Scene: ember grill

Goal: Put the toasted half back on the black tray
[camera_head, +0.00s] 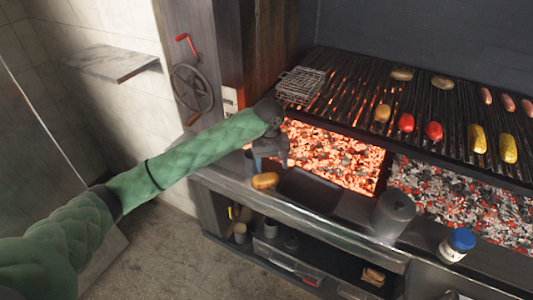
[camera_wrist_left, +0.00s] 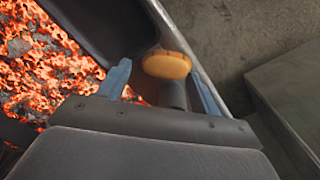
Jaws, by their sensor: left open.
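The toasted half (camera_head: 265,181), a golden-brown bun half, is at the left end of the black tray (camera_head: 318,195) on the front ledge of the grill. In the left wrist view the toasted half (camera_wrist_left: 167,64) shows between and just past the fingertips, with a gap on both sides. The dark tray (camera_wrist_left: 90,25) lies to its left there. I cannot tell whether the half touches the ledge. My left gripper (camera_head: 270,160) is open above the half, fingers pointing down; its blue fingers (camera_wrist_left: 160,82) also show in the wrist view. My right gripper is out of view.
Glowing coals (camera_head: 335,155) lie just behind the tray. The grill grate (camera_head: 440,110) holds several vegetables, sausages and buns, plus a wire basket (camera_head: 300,85). A grey canister (camera_head: 392,214) and a blue-lidded jar (camera_head: 457,244) stand right of the tray.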

